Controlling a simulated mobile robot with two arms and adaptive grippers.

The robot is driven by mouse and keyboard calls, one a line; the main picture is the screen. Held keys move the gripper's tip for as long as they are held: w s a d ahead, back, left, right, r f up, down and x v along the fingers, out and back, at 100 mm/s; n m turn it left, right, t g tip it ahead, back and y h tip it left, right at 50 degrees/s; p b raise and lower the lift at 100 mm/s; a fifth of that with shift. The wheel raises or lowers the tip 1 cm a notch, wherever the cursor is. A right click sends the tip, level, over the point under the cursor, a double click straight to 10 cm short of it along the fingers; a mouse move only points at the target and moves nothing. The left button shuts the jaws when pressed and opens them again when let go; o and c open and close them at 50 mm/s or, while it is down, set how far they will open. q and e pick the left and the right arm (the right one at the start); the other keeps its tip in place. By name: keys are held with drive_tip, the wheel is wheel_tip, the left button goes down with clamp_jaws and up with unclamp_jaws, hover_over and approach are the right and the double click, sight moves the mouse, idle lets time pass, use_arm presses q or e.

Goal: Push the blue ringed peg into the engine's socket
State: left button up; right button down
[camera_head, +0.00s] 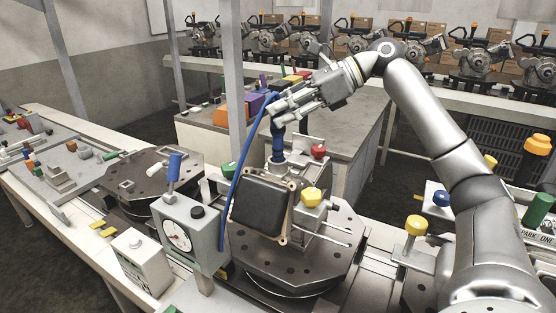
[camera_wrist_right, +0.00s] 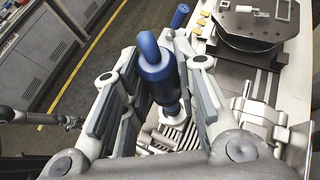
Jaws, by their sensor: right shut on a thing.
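The blue ringed peg (camera_head: 278,142) stands roughly upright under my right gripper (camera_head: 275,108). In the right wrist view the peg (camera_wrist_right: 157,62) shows as a thick blue cylinder with a darker ring, between the fingers of the right gripper (camera_wrist_right: 158,92), which is shut on it. The engine (camera_head: 262,208), a dark block with a tan flange, sits on a round turntable (camera_head: 330,240). The peg's lower end is over or at the top of the engine's fixture; the socket is hidden, and I cannot tell whether the peg is inside it. My left gripper is out of view.
A blue hose (camera_head: 233,178) curves up from beside the gauge box (camera_head: 189,232) towards the gripper. Red (camera_head: 318,151) and yellow (camera_head: 312,196) knobs stand close to the engine. A second turntable (camera_head: 148,180) lies left, and engines line the back conveyor.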

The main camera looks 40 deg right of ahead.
sight(283, 136)
drive_tip(key=shift+f+b, duration=0.6)
drive_tip(key=shift+f, duration=0.75)
drive_tip(key=shift+s+f, duration=0.1)
drive_tip(key=shift+f, duration=0.2)
idle(0.4)
drive_tip(key=c, duration=1.1)
unclamp_jaws()
drive_tip(key=shift+o, duration=0.2)
